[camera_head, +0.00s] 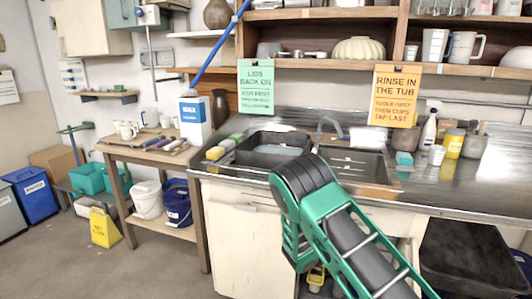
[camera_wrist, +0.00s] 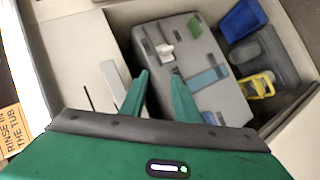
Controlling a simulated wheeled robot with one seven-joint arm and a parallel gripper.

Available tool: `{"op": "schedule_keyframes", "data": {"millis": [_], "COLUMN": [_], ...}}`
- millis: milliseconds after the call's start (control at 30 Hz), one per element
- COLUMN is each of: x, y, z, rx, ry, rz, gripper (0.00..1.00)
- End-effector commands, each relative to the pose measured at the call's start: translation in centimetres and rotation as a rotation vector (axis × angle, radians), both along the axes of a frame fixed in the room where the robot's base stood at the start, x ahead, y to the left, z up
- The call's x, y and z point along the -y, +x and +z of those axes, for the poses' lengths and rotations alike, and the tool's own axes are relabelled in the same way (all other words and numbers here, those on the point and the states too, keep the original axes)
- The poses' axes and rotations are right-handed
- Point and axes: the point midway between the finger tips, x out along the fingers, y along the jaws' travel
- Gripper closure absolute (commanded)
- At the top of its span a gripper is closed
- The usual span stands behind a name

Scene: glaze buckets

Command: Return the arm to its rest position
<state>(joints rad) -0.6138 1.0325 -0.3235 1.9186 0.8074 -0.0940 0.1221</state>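My green and black arm (camera_head: 345,230) reaches up from the lower right in the head view and bends down in front of the sink counter. Its gripper end is hidden there. In the wrist view my gripper (camera_wrist: 160,76) shows two green fingers with a clear gap between them. Nothing is held between the fingers. Beyond them is a grey box-like thing (camera_wrist: 215,95) with green and blue patches, inside a pale-walled space. I cannot tell how far the fingertips are from it.
The metal counter (camera_head: 480,195) with its sink and a dark tub (camera_head: 270,150) is close to my arm. A wooden side table (camera_head: 145,155) stands left, with a white bucket (camera_head: 147,200) and blue bucket (camera_head: 177,203) below.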

Motion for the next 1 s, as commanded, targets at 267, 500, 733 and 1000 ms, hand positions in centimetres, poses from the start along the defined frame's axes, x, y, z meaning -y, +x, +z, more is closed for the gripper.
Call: {"op": "schedule_keyframes", "data": {"millis": [267, 500, 733, 1000], "x": [2.0, 2.5, 2.1, 0.8], "y": [-3.7, -7.8, -12.3, -18.3], "z": [4.7, 9.1, 13.6, 19.0], "rx": [-0.045, -0.088, -0.122, -0.157], "ry": [0.223, 0.420, 0.593, 0.769], "rz": [-0.138, -0.215, -0.247, -0.236], "gripper": [0.71, 0.71, 0.71, 0.71]}}
